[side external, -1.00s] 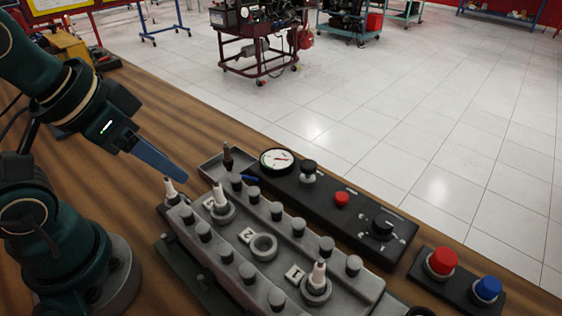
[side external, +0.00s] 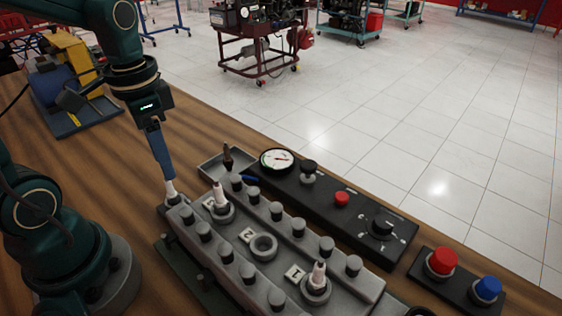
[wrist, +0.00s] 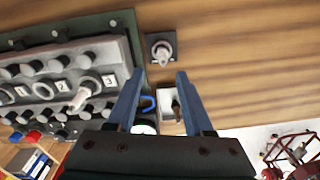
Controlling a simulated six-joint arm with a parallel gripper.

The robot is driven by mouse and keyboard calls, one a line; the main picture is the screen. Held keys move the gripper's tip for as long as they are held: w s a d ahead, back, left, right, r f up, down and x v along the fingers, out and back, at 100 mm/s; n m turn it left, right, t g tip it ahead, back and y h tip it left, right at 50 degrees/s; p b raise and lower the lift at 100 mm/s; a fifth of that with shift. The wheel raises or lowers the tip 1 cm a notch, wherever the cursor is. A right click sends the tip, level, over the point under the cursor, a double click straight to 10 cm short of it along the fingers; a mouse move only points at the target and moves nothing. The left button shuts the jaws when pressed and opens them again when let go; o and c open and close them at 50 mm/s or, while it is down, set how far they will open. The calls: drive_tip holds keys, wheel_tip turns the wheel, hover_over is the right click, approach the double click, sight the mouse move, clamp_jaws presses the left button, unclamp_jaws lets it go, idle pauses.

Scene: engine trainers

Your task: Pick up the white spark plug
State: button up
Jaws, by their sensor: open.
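A white spark plug (side external: 171,192) stands upright on a small dark block beside the left end of the grey engine head (side external: 290,268). In the wrist view that plug (wrist: 162,52) is ahead of the fingertips, roughly in line with the gap between them. My gripper (side external: 168,178) points down, with its blue fingertips right at or just above the plug's top in the side view. The wrist view shows my gripper (wrist: 157,76) open and empty. Other white plugs stand in hole 3 (side external: 220,198) and hole 1 (side external: 318,275); hole 2 (side external: 263,246) is empty.
A tray (side external: 210,165) behind the head holds a dark plug (side external: 228,157). A black panel (side external: 365,208) with a gauge (side external: 277,160) runs along the head. Red (side external: 442,261) and blue (side external: 487,288) buttons are at right. Bare wood lies left of the block.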

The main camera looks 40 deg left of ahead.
sight(171, 191)
drive_tip(key=shift+s+a+f, duration=0.15)
drive_tip(key=shift+a+f, duration=0.15)
drive_tip(key=shift+f, duration=2.55)
clamp_jaws()
